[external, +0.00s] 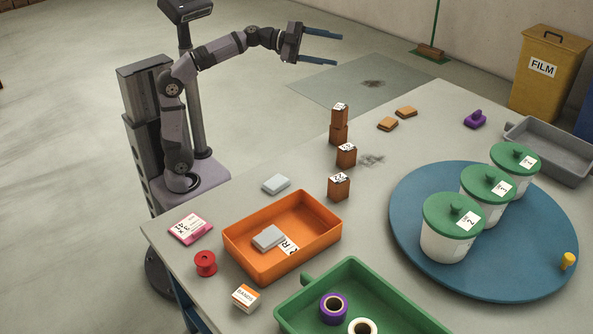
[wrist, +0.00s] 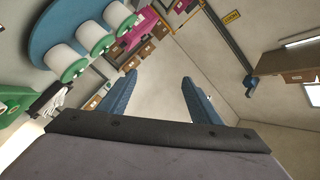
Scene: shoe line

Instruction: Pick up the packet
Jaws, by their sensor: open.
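My gripper (external: 338,50) is open and empty, raised high above the back left of the table, its two blue fingers pointing right. In the wrist view my gripper (wrist: 158,79) has bare wall between its fingers. A flat pink-and-white labelled packet (external: 190,228) lies on the table's near left corner, left of the orange tray (external: 282,270). A pale grey flat block (external: 276,184) lies behind the tray, and a similar grey block (external: 268,238) lies inside it. The gripper is far from all of these.
A red spool (external: 206,263) and a BANDS box (external: 246,298) stand near the packet. Small brown boxes (external: 339,186) stand behind the tray. A green tray (external: 300,309) holds tape rolls. A blue turntable (external: 410,225) carries lidded tubs (external: 452,230). The tabletop between packet and grey block is clear.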

